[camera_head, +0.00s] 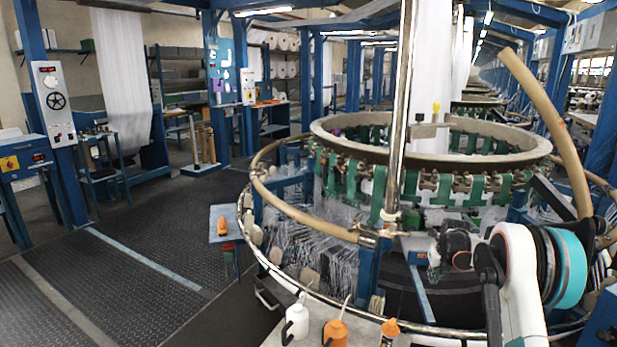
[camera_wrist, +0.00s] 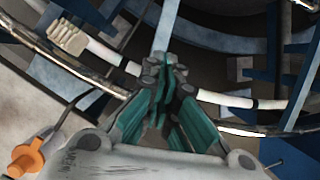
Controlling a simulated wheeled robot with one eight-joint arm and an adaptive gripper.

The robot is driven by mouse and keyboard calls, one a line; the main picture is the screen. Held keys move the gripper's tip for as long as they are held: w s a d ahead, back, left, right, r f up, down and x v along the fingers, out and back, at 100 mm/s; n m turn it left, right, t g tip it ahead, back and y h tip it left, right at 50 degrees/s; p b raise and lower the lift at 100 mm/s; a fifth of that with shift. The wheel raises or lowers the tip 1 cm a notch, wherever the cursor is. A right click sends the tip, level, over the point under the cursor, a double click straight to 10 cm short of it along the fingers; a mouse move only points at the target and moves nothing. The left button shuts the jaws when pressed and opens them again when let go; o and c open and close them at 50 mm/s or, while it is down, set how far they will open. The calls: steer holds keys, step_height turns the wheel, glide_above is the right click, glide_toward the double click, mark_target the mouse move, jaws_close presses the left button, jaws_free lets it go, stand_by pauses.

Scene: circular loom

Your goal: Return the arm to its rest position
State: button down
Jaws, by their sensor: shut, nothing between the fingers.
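My gripper (camera_wrist: 163,78) shows in the wrist view with its teal fingers drawn together and nothing between them. Behind the fingers in that view are a curved rail of the loom and dark structure. In the head view my white arm with a teal band (camera_head: 570,268) is at the lower right, bent in front of the circular loom (camera_head: 430,152). The dark wrist end of the arm is over the loom's near right side. The fingers are too small and cluttered there to make out.
A chrome post (camera_head: 402,110) rises close by. A tan curved tube (camera_head: 550,120) arches at the right. The dark floor (camera_head: 130,270) at left is open.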

steer(key=s+a+r+n, duration=0.5)
steer(key=s+r+n, duration=0.15)
steer(key=r, duration=0.25)
steer(key=s+a+r+n+t, duration=0.1)
steer(key=s+a+r+n, duration=0.4)
steer(key=s+r, duration=0.25)
steer(key=s+a+r+n, duration=0.5)
steer(key=s+r+n, duration=0.1)
steer(key=r, duration=0.4)
steer(key=s+a+r+n+t, duration=0.1)
steer(key=s+a+n, duration=0.2)
steer(key=s+n, duration=0.35)
steer(key=s+a+r+n, duration=0.1)
steer(key=s+a+n, duration=0.15)
steer(key=s, duration=0.75)
steer(key=s+a+f+n, duration=0.1)
steer(key=s+f+n, duration=0.1)
steer(key=s+n, duration=0.3)
steer(key=s+a+f+n, duration=0.2)
steer(key=s+n, duration=0.3)
steer(key=s, duration=0.5)
steer(key=shift+f+t, duration=0.4)
steer(key=shift+f, duration=0.25)
steer(key=shift+a, duration=0.1)
